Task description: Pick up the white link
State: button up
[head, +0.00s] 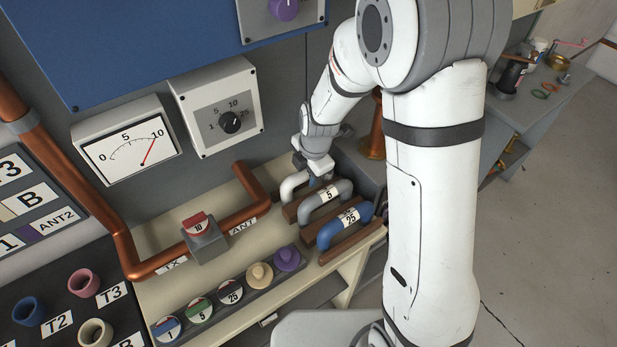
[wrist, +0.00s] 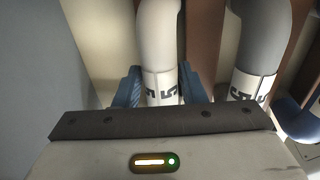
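The white link (head: 291,187) is a thick U-shaped pipe at the back of a row of links on wooden bases. In the wrist view the white link (wrist: 159,45) stands upright with a number label, partly cut off by my gripper's body. My gripper (head: 314,176) is down at the white link and hides part of it in the head view. In the wrist view the blue fingers of my gripper (wrist: 160,92) stand one on each side of the labelled part. They are very close to it, but I cannot tell whether they press on it.
A grey link (head: 325,201) marked 5 stands right beside the white one, and a blue link (head: 342,226) marked 25 is in front of it. A copper pipe (head: 172,260), a row of round plugs (head: 230,291) and a dial box (head: 218,108) are to the left.

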jog(key=c, duration=0.7)
jog(key=shift+c, duration=0.2)
